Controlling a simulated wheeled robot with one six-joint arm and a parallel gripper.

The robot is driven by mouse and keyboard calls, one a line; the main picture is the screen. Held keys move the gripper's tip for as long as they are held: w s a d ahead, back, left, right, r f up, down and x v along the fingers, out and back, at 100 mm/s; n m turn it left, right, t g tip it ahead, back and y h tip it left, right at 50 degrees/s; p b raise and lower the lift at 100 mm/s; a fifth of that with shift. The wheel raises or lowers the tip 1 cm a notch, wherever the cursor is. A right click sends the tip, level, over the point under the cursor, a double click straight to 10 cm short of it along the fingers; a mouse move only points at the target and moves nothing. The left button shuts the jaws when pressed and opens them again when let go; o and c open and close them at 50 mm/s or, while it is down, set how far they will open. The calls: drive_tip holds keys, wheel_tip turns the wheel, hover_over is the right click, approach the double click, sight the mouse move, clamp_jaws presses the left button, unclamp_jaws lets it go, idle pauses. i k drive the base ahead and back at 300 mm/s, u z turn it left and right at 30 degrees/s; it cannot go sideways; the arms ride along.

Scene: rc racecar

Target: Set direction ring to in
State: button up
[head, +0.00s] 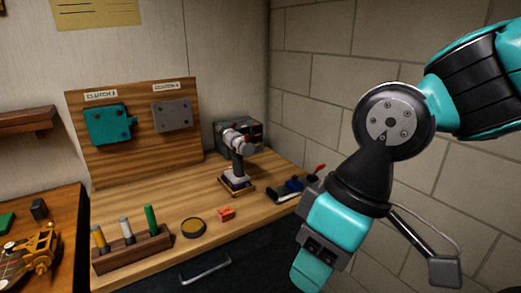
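A cordless drill (237,160) with a purple-grey body stands upright on a small base on the wooden bench, near the back corner. Its head is grey and white with a reddish end turned right. A direction ring cannot be made out at this size. My arm fills the right side and hangs down in front of the brick wall. The end of my arm, with my gripper (316,258), is at the bottom edge, right of and nearer than the drill. The fingertips are not clear, and I see nothing held.
A dark boxy device (240,136) stands behind the drill. Black and blue items (290,189) lie to its right. A red piece (227,214), a round tin (194,227) and a wooden rack (132,250) line the front. A clutch board (140,150) stands behind.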

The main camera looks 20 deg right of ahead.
sight(246, 149)
drive_tip(key=z, duration=0.8)
drive_tip(key=i, duration=1.4)
drive_tip(key=u, duration=0.75)
